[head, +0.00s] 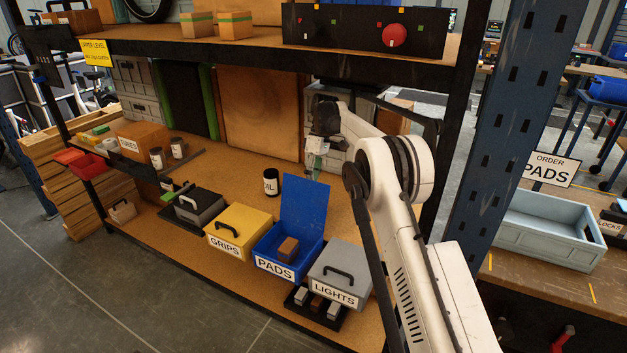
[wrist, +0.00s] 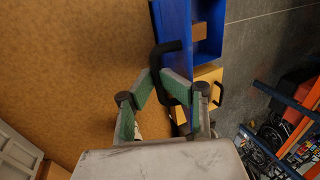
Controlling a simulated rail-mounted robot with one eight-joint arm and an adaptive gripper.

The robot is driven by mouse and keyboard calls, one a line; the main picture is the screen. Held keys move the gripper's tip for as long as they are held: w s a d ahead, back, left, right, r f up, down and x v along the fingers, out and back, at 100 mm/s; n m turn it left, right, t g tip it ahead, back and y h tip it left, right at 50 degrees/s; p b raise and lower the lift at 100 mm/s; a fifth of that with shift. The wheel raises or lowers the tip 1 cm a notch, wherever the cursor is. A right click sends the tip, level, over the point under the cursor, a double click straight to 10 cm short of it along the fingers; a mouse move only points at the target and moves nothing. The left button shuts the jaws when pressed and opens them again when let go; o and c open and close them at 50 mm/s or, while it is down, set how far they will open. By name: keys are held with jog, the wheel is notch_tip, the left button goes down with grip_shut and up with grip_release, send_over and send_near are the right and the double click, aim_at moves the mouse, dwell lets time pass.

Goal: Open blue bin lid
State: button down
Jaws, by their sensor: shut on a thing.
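The blue bin (head: 265,249), labelled PADS, stands on the lower shelf. Its lid (head: 304,205) is raised and stands roughly upright at the back of the bin. A brown box (head: 288,248) lies inside the bin. My gripper (head: 315,168) is just behind the top edge of the lid. In the wrist view my gripper (wrist: 165,84) is shut on the black lid handle (wrist: 157,55), which sits on the outer face of the lid (wrist: 174,25). The handle is hidden in the head view.
The yellow GRIPS bin (head: 238,228) stands left of the blue bin, and the grey LIGHTS bin (head: 342,264) stands right. A dark jar (head: 271,182) stands behind the bins. The upper shelf (head: 230,48) hangs above. Some shelf surface behind the bins is bare.

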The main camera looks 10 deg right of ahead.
jog(key=shift+w+d+f, duration=0.1)
jog(key=shift+d, duration=0.05)
jog(key=c, duration=1.8)
grip_release()
jog(key=shift+w+f, duration=0.1)
